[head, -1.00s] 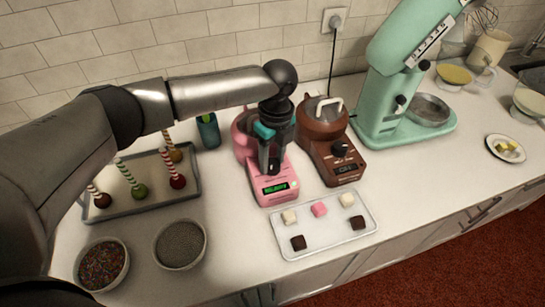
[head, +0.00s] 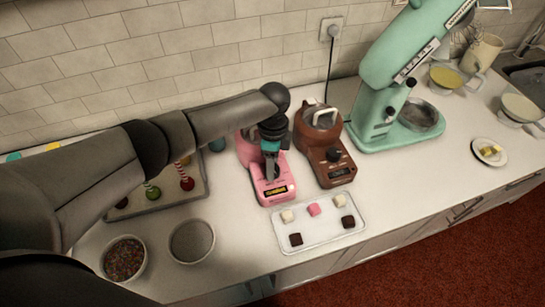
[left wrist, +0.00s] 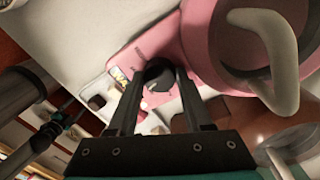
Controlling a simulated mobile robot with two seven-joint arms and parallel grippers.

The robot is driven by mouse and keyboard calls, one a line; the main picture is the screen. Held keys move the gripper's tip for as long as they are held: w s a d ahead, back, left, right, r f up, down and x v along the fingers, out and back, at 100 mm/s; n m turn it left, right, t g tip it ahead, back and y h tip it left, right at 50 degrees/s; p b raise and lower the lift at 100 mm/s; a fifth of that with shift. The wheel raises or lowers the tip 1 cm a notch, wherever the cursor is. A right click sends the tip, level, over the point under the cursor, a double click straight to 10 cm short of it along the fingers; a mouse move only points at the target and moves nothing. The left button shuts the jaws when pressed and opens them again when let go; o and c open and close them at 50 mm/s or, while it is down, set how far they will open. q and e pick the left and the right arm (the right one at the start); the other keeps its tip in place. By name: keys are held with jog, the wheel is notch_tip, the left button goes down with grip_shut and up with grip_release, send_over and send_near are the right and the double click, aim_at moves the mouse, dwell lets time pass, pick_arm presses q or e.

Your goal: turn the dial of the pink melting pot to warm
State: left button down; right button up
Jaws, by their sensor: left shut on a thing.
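The pink melting pot (head: 247,150) stands on the counter, its bowl at the back and its control base in front. A small display (head: 276,191) on its front is lit yellow; its lettering is too small to read. My left gripper (head: 271,174) points down over the base and hides the dial in the head view. In the left wrist view, the dark round dial (left wrist: 158,75) sits between the fingertips of my left gripper (left wrist: 158,82), which is shut on it. A dark and teal part at the left of that view may be my right gripper; its jaws are unclear.
A brown melting pot (head: 323,150) stands close to the right of the pink one. A tray of sweets (head: 318,231) lies in front. Cake pops and two bowls are at left, a mint mixer (head: 385,100) at right.

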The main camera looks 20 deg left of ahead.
pick_arm(q)
jog(key=shift+r+n+p, duration=0.1)
jog(key=shift+n+p, duration=0.6)
jog(key=shift+n, duration=0.4)
jog(key=shift+c, duration=1.6)
grip_release()
